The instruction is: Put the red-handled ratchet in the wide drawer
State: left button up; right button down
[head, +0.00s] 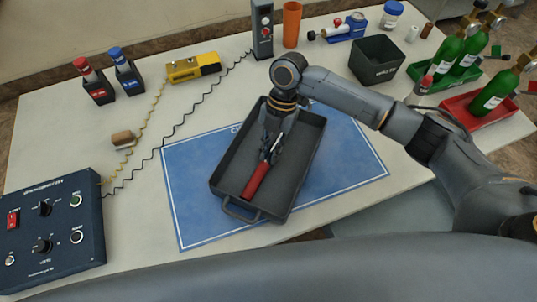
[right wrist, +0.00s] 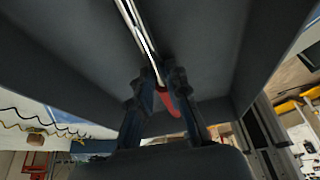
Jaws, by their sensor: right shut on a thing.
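The red-handled ratchet (head: 257,180) is over or in a dark grey, shallow tray (head: 306,160) with a loop handle at its near end. The red handle points toward the near end of the tray. My right gripper (head: 272,148) comes down over the tray and is shut on the ratchet. In the right wrist view the ratchet's bright shaft (right wrist: 142,38) and red handle pass between the fingers (right wrist: 155,85). I cannot tell whether the ratchet touches the tray floor. No separate wide drawer can be made out with certainty. My left gripper is not in view.
The tray lies on a blue mat (head: 195,205) on a pale table. A control box (head: 52,225) stands front left, a black bin (head: 377,64) back right, and green bottles (head: 492,92) in trays at the far right. A yellow tool (head: 193,67) lies at the back.

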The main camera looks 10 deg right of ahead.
notch_tip(320, 180, up, 10)
jog(key=d+r+m+t+h, duration=0.1)
jog(key=d+m, duration=0.3)
jog(key=m, duration=0.5)
jog(key=w+d+r+m+t, duration=0.1)
jog(key=d+m+t, duration=0.3)
jog(key=m, duration=0.6)
jog(key=w+d+r+m+t+h, duration=0.1)
jog(key=d+r+m+t, duration=0.2)
jog(key=m, duration=0.6)
jog(key=shift+d+r+m+h+b, duration=0.35)
jog(key=shift+d+m+b, duration=0.1)
jog(key=shift+d, duration=0.1)
jog(key=n+g+y, duration=0.3)
jog(key=n+g, duration=0.5)
jog(key=n, duration=2.1)
send_over(270, 154)
notch_tip(270, 154, down, 6)
jog(key=shift+r, duration=0.1)
